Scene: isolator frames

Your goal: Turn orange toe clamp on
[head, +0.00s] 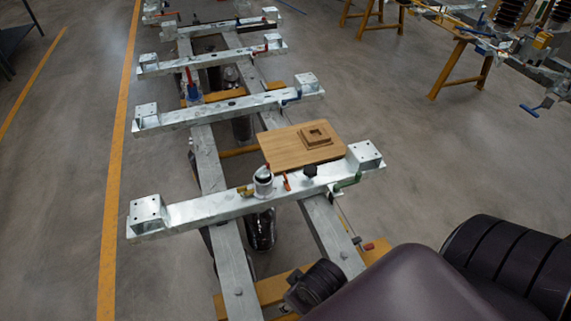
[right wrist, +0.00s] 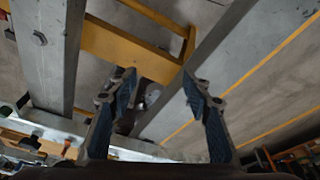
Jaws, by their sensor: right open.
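A small orange clamp (head: 287,183) stands on the nearest galvanized crossbeam (head: 215,207), between a round metal cup-like fitting (head: 263,181) and a black knob (head: 310,171). It is small here, and its handle position cannot be made out. In the right wrist view my right gripper (right wrist: 160,88) is open, with nothing between its fingers. Steel beams and a yellow bar lie beyond the fingers. I cannot pick out the orange clamp for certain in that view. My right arm fills the lower right of the head view. My left gripper is not in view.
Green (head: 348,182) and yellow (head: 245,191) clamps sit nearby. More crossbeams run behind. Yellow trestles (head: 462,70) stand at the back right. The floor left of the frame is clear.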

